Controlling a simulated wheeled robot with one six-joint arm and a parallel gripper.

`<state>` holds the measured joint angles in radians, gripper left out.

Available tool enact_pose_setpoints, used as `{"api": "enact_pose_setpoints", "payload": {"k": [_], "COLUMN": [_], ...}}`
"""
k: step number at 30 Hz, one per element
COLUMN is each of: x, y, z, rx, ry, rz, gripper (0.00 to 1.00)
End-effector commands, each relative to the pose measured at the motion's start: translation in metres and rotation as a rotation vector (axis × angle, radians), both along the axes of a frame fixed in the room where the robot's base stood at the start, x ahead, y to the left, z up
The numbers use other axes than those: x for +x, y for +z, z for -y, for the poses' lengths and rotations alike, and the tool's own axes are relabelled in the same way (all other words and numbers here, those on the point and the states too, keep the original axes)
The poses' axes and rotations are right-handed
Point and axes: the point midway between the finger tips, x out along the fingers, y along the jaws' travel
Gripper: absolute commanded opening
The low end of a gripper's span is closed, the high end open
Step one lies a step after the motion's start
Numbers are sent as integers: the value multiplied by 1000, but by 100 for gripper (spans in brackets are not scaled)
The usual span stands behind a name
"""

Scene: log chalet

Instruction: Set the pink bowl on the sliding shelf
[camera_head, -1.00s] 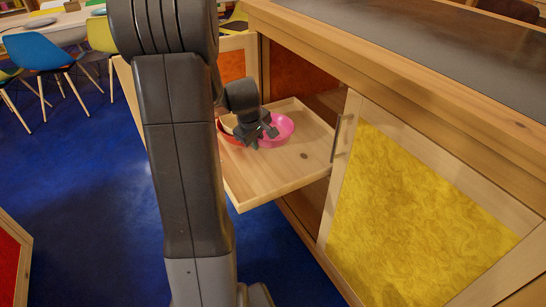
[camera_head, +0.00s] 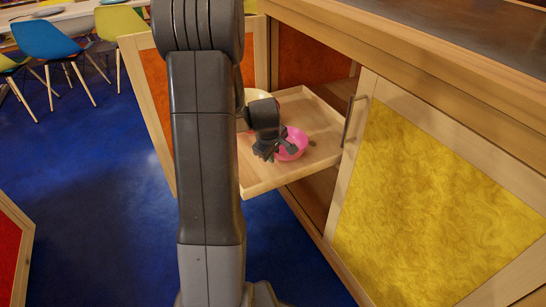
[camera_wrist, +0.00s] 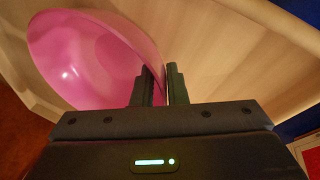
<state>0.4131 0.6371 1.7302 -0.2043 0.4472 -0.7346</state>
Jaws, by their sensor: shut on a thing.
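The pink bowl (camera_head: 291,144) is at my gripper (camera_head: 277,152), over the sliding shelf (camera_head: 262,178), which is pulled out of the cabinet. In the wrist view the bowl (camera_wrist: 85,60) is tilted, and its rim is between the two fingers of my gripper (camera_wrist: 158,85). My gripper is shut on that rim. The pale wood of the shelf (camera_wrist: 225,50) fills the background there. I cannot tell whether the bowl touches the shelf.
A cream-coloured round thing (camera_head: 257,96) is on the shelf behind my wrist, partly hidden. The yellow-panelled door (camera_head: 430,190) is to the right of the shelf, and an open orange-panelled door (camera_head: 145,90) is to its left. Chairs (camera_head: 50,45) stand far left.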

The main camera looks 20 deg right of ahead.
Motion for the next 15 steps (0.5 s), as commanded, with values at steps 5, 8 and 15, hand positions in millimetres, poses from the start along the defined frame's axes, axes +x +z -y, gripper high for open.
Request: {"api": "enact_pose_setpoints", "payload": {"k": [5, 8, 15], "x": [1, 1, 0], "y": [-1, -2, -5], "z": [0, 0, 0], "rx": [-2, -2, -1], "ry": [0, 0, 0], "rz": [4, 3, 2], "gripper": [0, 0, 34]}}
